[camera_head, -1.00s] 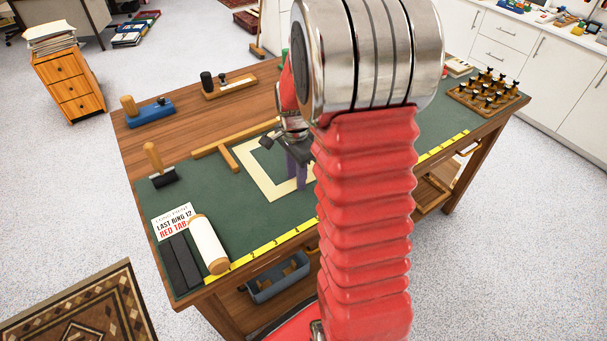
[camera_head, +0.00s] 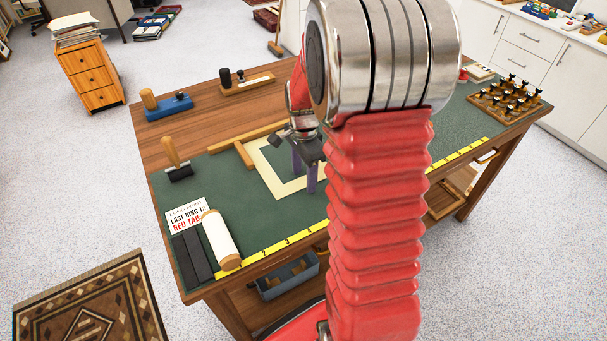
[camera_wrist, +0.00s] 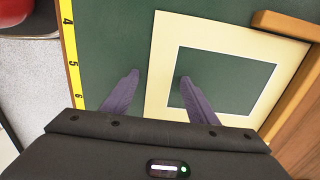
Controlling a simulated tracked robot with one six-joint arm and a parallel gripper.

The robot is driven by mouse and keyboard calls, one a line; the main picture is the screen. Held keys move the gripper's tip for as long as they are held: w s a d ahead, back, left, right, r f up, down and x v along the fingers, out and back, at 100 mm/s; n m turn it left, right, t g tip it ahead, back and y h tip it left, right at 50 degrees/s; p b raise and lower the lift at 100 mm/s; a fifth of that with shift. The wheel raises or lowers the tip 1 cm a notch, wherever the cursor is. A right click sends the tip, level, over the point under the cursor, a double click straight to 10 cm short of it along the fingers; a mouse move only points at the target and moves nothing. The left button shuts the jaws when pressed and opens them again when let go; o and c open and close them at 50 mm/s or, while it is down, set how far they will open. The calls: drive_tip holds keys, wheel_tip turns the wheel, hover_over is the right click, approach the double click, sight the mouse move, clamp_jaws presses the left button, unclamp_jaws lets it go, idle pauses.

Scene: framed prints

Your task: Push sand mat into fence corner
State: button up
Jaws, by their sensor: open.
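The sand mat (camera_head: 264,180) is a flat cream frame with a rectangular window, lying on the green bench top. It also shows in the wrist view (camera_wrist: 165,55). The wooden fence (camera_head: 243,155) has two bars meeting in a corner; in the wrist view the bars (camera_wrist: 292,26) run close along two outer edges of the mat. Whether they touch is unclear. My gripper (camera_wrist: 160,75) is open and low over the mat. Its left finger is outside the mat's near strip and its right finger is over the window. In the head view my arm hides part of the mat.
A yellow ruler (camera_head: 285,243) runs along the bench's front edge. A white roller (camera_head: 219,238), dark bars (camera_head: 190,262) and a printed card (camera_head: 187,217) lie at the front left. A pegged block (camera_head: 508,97) is right.

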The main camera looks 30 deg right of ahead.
drive_tip(key=shift+r, duration=0.15)
wheel_tip(320, 180, up, 14)
drive_tip(key=shift+f, duration=0.25)
idle(0.4)
idle(0.5)
drive_tip(key=s+a+r+n+t, duration=0.2)
drive_tip(key=s+a+r+n, duration=0.1)
drive_tip(key=s+a+n, duration=0.5)
drive_tip(key=s+a+r+n+t, duration=0.3)
drive_tip(key=s+a+n, duration=0.5)
drive_tip(key=a+n, duration=0.2)
drive_tip(key=shift+a+n+t, duration=0.3)
drive_tip(key=shift+a+n, duration=0.1)
drive_tip(key=shift+a, duration=0.2)
